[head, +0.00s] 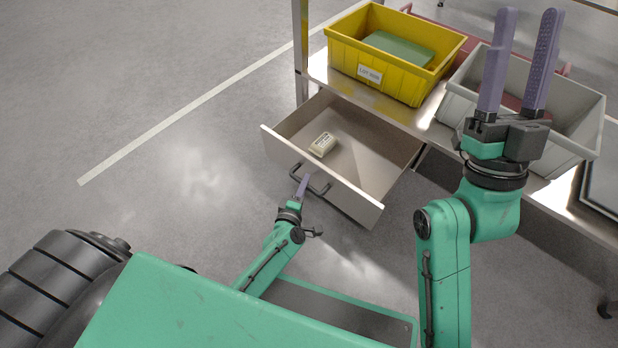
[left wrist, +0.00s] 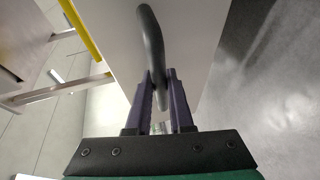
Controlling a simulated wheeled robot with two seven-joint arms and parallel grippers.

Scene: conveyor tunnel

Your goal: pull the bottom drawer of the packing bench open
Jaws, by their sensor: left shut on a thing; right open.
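The bottom drawer (head: 356,196) of the packing bench (head: 428,128) stands pulled out, its inside showing from above. A small pale packet with dark print (head: 322,145) lies on the drawer floor near the front. The dark bar handle (head: 312,180) is on the drawer front. My left gripper (head: 304,184) is at the handle; in the left wrist view its purple fingers (left wrist: 160,88) are shut on the handle (left wrist: 151,45). My right gripper (head: 522,62) is raised in front of the bench's right part, fingers pointing up, open and empty.
A yellow bin (head: 400,77) with a label and green contents stands on the bench top. A grey bin (head: 567,143) stands right of it, partly hidden by my right gripper. A bench leg (head: 300,45) rises at the left. The floor left of the drawer is clear, with a white line (head: 190,108).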

